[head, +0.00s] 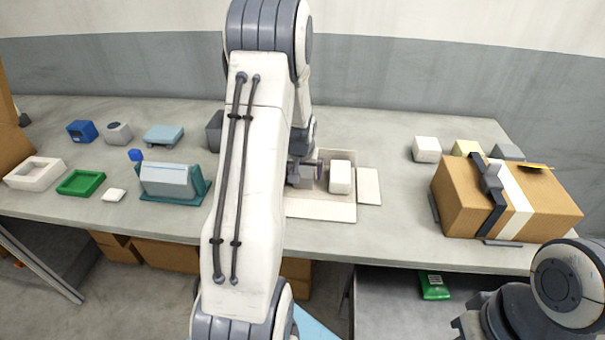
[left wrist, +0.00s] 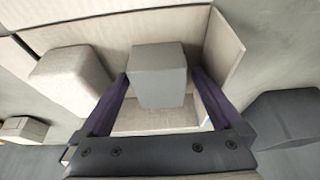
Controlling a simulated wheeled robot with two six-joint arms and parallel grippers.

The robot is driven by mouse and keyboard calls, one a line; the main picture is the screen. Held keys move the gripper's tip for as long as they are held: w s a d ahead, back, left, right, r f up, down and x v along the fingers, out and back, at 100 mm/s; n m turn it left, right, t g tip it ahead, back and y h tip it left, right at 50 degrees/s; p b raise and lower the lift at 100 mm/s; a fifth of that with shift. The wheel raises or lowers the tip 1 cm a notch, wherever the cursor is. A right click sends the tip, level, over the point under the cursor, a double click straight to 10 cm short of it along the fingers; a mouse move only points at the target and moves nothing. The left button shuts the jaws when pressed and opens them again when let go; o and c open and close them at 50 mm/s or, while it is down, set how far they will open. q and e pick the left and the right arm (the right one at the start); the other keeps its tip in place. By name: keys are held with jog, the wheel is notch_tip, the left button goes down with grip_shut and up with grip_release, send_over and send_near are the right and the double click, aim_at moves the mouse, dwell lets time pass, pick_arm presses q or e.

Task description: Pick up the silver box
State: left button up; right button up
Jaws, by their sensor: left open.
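A plain grey box (left wrist: 160,75), which looks like the silver box, stands in a shallow beige tray (left wrist: 95,30) in the left wrist view. My left gripper (left wrist: 161,84) is open, with one dark finger on each side of this box; I cannot tell whether either finger touches it. In the head view my left gripper (head: 305,168) is low over the beige tray (head: 318,211), and my arm hides the grey box. My right arm shows at the lower right, but no right gripper fingers are seen.
A whitish box (head: 341,177) stands close to the right of my left gripper. A dark grey box (head: 214,131) is to the left, partly behind my arm. A cardboard box (head: 463,200) stands at the right. Small boxes and trays fill the left side.

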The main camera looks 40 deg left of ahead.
pick_arm(q)
jog(key=shift+c, duration=0.3)
jog(key=c, duration=1.3)
jog(key=shift+r, duration=0.15)
